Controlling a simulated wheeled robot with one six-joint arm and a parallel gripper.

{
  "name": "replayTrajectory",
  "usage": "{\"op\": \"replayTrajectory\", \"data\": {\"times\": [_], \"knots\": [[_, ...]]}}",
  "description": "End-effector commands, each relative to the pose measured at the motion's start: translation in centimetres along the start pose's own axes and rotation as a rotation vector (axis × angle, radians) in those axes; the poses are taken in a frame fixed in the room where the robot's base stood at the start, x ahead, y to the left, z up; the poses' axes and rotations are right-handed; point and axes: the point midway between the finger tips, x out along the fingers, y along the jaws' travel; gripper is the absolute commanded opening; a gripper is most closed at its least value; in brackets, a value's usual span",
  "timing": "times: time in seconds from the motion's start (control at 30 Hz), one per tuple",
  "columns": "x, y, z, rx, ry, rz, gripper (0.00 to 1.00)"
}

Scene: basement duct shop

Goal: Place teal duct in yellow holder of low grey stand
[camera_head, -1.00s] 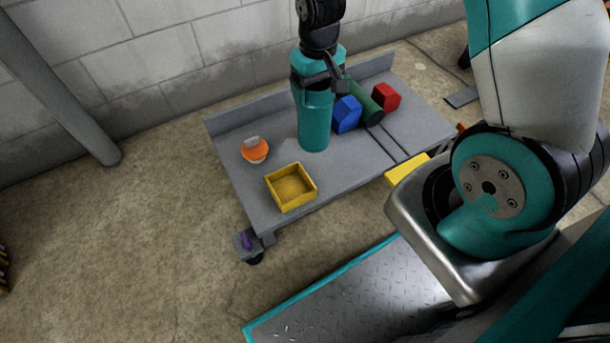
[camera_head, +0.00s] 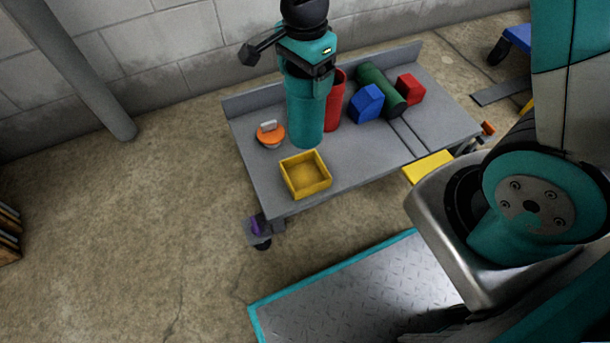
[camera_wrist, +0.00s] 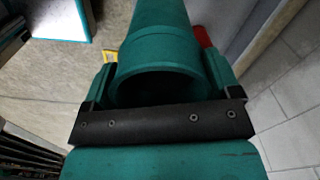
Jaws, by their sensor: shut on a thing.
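The teal duct (camera_head: 305,112) is upright in the head view, its lower end just behind the yellow holder in the picture. My gripper (camera_head: 308,72) is shut on its upper part. In the wrist view the duct (camera_wrist: 160,30) runs away between the jaws, its round open end facing the camera. The yellow holder (camera_head: 290,180) is an empty, square, open-topped box at the near left of the low grey stand (camera_head: 362,160). A small yellow piece shows beside the duct in the wrist view. I cannot tell how high the duct's lower end is above the stand.
On the stand are an orange round piece with a grey tab (camera_head: 270,134), a red cylinder (camera_head: 335,100) partly behind the duct, a blue block (camera_head: 367,104), a green cylinder (camera_head: 382,90) and a red block (camera_head: 410,88). A block wall (camera_head: 180,45) stands behind.

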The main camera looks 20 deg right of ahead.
Motion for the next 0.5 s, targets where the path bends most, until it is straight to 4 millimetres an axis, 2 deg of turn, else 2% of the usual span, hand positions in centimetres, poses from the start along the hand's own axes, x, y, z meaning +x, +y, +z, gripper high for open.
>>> {"op": "replayTrajectory", "data": {"times": [0.07, 0.17, 0.5], "knots": [[0.8, 0.0, 0.2, 0.021, 0.0, 0.001, 0.33], [3.0, 0.1, 0.2, 0.029, 0.0, 0.004, 0.33], [12.6, 0.1, 0.2, 0.027, 0.0, 0.003, 0.33]]}}
